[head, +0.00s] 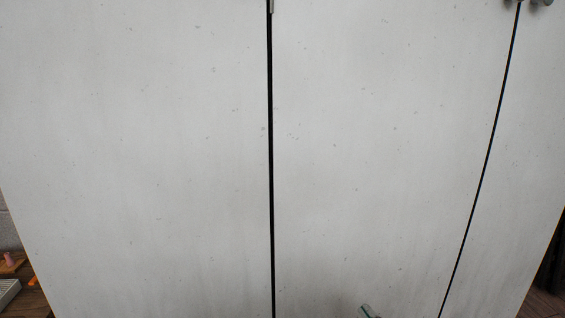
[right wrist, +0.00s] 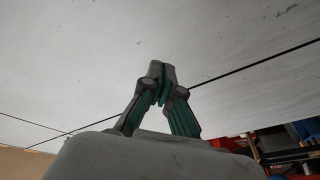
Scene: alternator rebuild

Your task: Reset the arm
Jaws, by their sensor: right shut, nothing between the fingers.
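My right gripper (right wrist: 160,72) shows in the right wrist view with its grey and green fingers shut together and nothing between them. It points toward a large pale panelled surface, and whether it touches that surface cannot be told. In the head view only a small tip of the right gripper (head: 368,311) shows at the bottom edge, in front of the panels. My left gripper is in neither view.
Pale speckled cabinet-like panels (head: 140,140) with dark seams fill most of the head view. A wooden surface with small items (head: 10,262) shows at the lower left edge. Red and blue objects on a shelf (right wrist: 290,140) stand at the lower right of the right wrist view.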

